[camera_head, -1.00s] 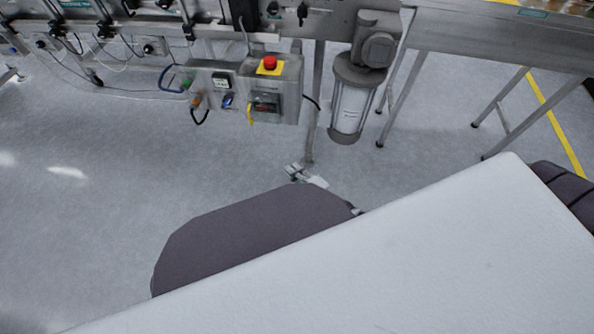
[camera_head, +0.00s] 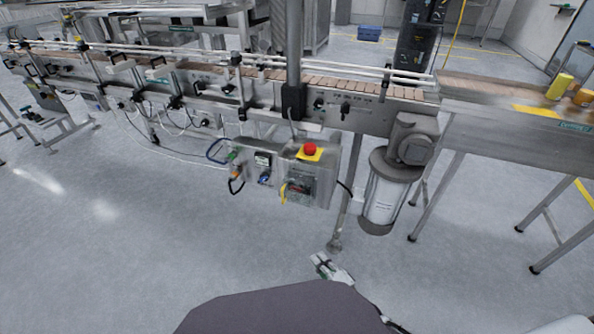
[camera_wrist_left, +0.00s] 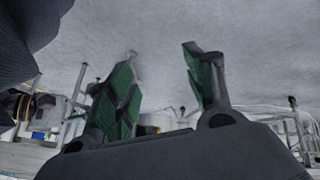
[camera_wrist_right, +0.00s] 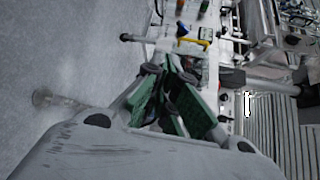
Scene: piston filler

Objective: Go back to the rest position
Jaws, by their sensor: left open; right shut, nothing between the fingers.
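My right gripper (camera_head: 322,264) shows small and partly hidden in the head view, below the control box and near the foot of a conveyor leg. In the right wrist view its green-padded fingers (camera_wrist_right: 172,88) are shut together with nothing between them. My left gripper is out of the head view. In the left wrist view its green-padded fingers (camera_wrist_left: 162,85) are spread apart and empty, with grey floor beyond them.
A conveyor (camera_head: 350,119) crosses the head view. Below it hang a control box (camera_head: 325,173) with a red button (camera_head: 309,148) and a motor cylinder (camera_head: 384,198). A yellow container (camera_head: 560,86) stands at the right. The grey floor (camera_head: 130,255) at lower left is clear.

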